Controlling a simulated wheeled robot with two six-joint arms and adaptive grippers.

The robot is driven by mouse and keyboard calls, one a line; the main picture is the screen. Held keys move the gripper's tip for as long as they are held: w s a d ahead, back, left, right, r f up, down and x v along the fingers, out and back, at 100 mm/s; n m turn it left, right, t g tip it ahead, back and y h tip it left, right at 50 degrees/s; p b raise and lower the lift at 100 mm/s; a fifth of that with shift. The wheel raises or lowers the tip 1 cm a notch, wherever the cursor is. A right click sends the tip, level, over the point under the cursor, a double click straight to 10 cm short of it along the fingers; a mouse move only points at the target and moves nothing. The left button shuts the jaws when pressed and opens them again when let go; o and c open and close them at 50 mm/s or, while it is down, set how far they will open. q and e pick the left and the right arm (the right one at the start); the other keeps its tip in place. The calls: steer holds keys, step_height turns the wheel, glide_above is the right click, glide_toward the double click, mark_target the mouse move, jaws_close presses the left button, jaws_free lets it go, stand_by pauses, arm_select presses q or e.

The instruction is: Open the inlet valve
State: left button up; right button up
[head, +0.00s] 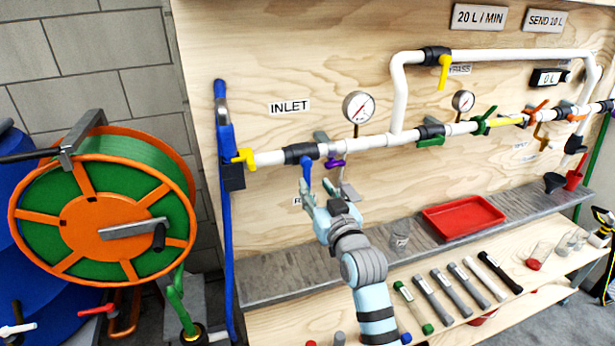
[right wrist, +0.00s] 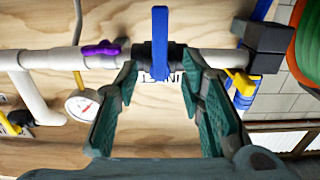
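The inlet valve has a black body (head: 300,153) on the white pipe, below and right of the INLET sign (head: 290,107). Its blue lever (head: 307,172) hangs down, crosswise to the pipe. In the right wrist view, turned upside down, the blue lever (right wrist: 160,45) stands upright in front of the black valve body (right wrist: 150,56). My right gripper (head: 322,192) is just below the valve, fingers towards the board. The right wrist view shows its green pads (right wrist: 162,98) wide apart with nothing between them; the lever lies beyond the tips. Contact cannot be told. My left gripper is out of view.
A purple-handled valve (head: 333,163) and a gauge (head: 359,107) are close right of the inlet valve. A yellow valve (head: 244,157) and blue hose (head: 226,200) are left. An orange-green reel (head: 97,226) stands far left. Below are a grey shelf (head: 290,272) and red tray (head: 463,217).

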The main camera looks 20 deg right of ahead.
mark_target(308, 175)
steer(key=w+b, duration=0.1)
steer(key=w, duration=0.6)
steer(key=shift+w+a, duration=0.15)
steer(key=shift+a, duration=0.05)
steer(key=shift+c, duration=0.3)
steer(key=shift+f, duration=0.1)
jaws_close()
